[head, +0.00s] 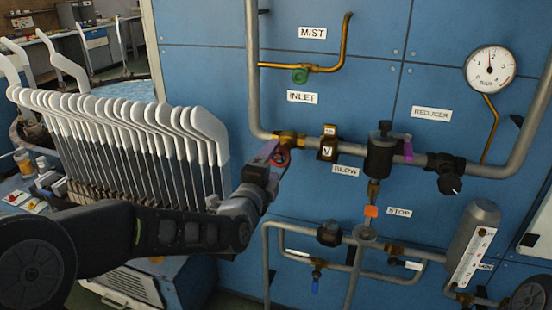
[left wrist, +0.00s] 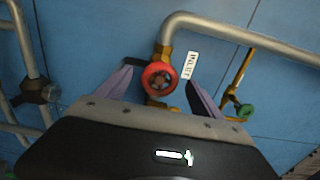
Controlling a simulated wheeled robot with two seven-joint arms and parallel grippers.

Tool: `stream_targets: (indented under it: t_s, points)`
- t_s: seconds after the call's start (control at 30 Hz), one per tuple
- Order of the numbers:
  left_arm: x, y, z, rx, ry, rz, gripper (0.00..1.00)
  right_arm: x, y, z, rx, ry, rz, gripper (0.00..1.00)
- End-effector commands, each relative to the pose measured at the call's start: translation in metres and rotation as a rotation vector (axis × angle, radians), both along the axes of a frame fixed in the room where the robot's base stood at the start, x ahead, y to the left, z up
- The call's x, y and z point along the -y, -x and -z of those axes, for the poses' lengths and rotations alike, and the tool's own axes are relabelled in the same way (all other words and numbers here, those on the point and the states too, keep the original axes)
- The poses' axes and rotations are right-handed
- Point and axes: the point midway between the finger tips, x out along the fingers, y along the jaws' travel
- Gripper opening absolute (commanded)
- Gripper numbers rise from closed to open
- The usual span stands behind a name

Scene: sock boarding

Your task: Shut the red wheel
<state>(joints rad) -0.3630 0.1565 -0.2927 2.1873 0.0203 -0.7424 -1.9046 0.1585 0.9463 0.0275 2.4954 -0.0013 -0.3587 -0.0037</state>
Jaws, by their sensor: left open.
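The red wheel (left wrist: 159,79) is a small round handwheel on a brass valve at the INLET pipe. In the head view the red wheel (head: 283,158) is partly hidden by my left gripper (head: 273,157). My left gripper is open, with its purple fingers one on each side of the wheel in the left wrist view. There is a gap between each finger and the wheel's rim there. I cannot tell how far the fingertips reach past the rim in depth. My right gripper is in neither view.
A green wheel (head: 300,75) sits on the brass MIST pipe. A black reducer (head: 380,152) with a purple lever (head: 408,148) and a pressure gauge (head: 490,69) are to the right. A row of white sock boards (head: 180,125) stands at the left, behind my left arm.

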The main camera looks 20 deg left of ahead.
Motion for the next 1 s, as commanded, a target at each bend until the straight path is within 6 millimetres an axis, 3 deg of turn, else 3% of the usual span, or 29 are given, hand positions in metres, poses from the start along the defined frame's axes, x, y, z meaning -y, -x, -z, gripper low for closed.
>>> stream_targets:
  t_s: [0.1, 0.3, 0.73, 0.87, 1.0]
  points:
    - [-0.001, 0.021, -0.001, 0.002, 0.001, 0.001, 0.77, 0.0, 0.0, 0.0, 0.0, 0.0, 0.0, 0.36]
    - [-0.002, 0.04, 0.0, 0.0, -0.001, 0.001, 0.77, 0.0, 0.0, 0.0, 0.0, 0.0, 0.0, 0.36]
    - [-0.002, 0.042, 0.0, -0.002, 0.031, 0.001, 0.77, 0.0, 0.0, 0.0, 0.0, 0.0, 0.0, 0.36]
    - [-0.001, 0.042, 0.004, -0.028, 0.171, 0.006, 0.77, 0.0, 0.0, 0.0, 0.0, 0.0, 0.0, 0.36]
    - [0.011, 0.045, 0.023, -0.118, 0.47, 0.022, 0.77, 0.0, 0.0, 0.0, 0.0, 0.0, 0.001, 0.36]
